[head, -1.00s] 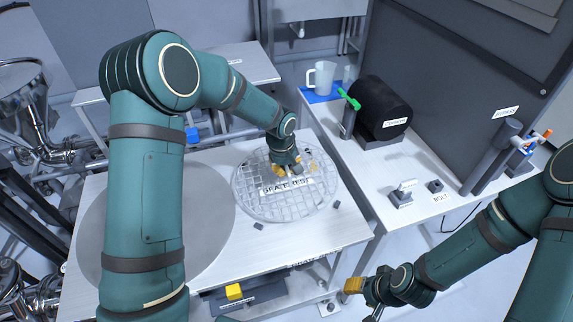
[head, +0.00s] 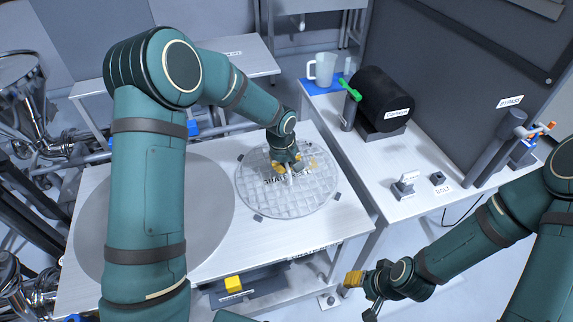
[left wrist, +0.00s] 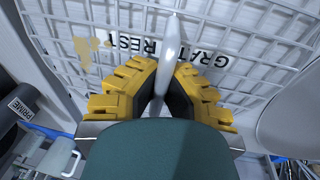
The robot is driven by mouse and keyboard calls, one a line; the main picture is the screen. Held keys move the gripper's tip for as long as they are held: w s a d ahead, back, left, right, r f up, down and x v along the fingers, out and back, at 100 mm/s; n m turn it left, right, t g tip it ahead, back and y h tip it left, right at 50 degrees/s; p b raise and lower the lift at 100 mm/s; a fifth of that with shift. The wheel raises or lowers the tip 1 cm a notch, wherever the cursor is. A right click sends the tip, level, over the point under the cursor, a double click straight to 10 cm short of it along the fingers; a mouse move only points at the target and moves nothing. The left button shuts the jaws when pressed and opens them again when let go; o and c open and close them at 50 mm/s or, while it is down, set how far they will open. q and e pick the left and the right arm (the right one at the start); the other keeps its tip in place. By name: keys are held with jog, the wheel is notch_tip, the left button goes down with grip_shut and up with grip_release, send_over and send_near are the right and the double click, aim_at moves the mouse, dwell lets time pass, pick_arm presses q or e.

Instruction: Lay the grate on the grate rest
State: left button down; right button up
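The round wire grate (head: 315,200) lies level at the middle of the table, over the printed "GRATE REST" label (head: 272,181), which shows through its mesh. Small dark blocks (head: 258,218) stand around its rim. I cannot tell whether the grate touches the rest or hovers just above it. My left gripper (head: 287,168) is at the grate's centre, shut on its pale upright handle. In the left wrist view the yellow fingers (left wrist: 166,85) close around the handle (left wrist: 169,45), with the mesh (left wrist: 235,35) beyond. My right gripper (head: 362,292) hangs empty off the table's front right; its opening is unclear.
A large grey disc (head: 205,225) lies left of the grate. The right-hand bench carries a black cylinder (head: 375,95), a pitcher (head: 321,70) and small switches (head: 404,188). A yellow block (head: 233,284) sits below the table's front edge.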

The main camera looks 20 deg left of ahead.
pick_arm(q)
jog(key=shift+f, duration=0.3)
jog(key=c, duration=1.1)
grip_release()
jog(key=shift+o, duration=0.2)
